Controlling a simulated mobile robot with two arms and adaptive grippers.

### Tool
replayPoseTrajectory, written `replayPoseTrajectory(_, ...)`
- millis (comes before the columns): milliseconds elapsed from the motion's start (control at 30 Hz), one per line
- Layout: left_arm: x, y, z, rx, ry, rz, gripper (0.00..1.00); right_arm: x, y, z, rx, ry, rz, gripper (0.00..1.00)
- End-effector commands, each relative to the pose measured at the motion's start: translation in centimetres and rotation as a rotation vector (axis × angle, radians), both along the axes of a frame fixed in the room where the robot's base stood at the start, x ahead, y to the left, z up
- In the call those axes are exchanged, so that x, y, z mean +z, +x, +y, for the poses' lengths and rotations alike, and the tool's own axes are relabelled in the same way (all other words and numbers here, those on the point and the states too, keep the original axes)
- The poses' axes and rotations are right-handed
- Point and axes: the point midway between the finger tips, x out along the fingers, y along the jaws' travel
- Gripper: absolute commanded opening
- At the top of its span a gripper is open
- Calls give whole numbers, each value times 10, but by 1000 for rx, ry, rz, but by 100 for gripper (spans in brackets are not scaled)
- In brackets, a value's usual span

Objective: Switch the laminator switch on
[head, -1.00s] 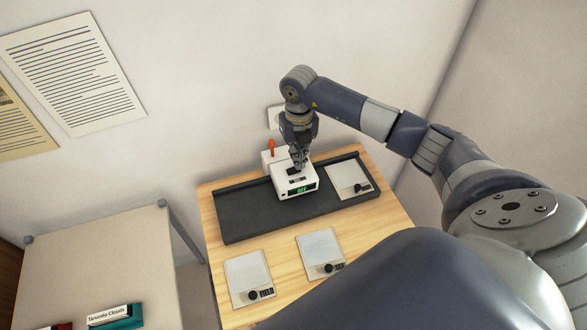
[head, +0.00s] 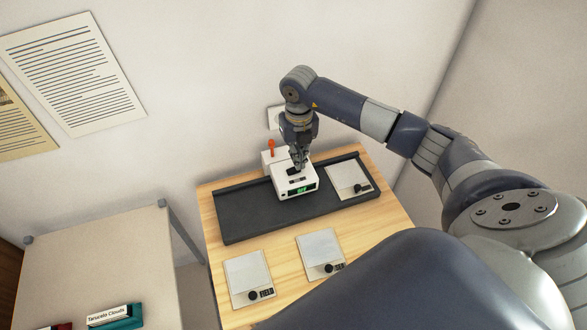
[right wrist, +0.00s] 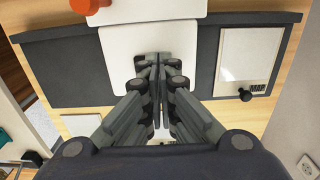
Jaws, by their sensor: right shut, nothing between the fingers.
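The laminator is a small white box (head: 282,186) with a green lit display (head: 302,189) on its front, standing on a dark grey tray on the wooden table. An orange lever (head: 271,147) stands up at its back left. A dark switch-like part shows on the box's top, mostly covered by my right gripper (head: 296,166). That gripper points down, shut and empty, with its tips at or just above the top of the box; I cannot tell if they touch. In the right wrist view the shut fingers (right wrist: 157,62) lie over the white top (right wrist: 120,55). My left gripper is not in view.
The dark tray (head: 245,213) holds a light plate (head: 347,181) with a black knob at right. Two similar labelled plates, one left (head: 247,275) and one right (head: 319,248), lie on the wooden table (head: 288,240). A grey table (head: 100,262) stands at left. A wall is behind.

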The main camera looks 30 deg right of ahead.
Motion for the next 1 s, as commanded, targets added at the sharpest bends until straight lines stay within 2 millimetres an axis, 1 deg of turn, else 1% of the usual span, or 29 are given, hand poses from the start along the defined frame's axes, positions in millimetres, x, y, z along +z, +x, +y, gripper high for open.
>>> replayPoseTrajectory(1000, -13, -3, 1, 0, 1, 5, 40, -16, 0, 0, 0, 0, 0, 0)
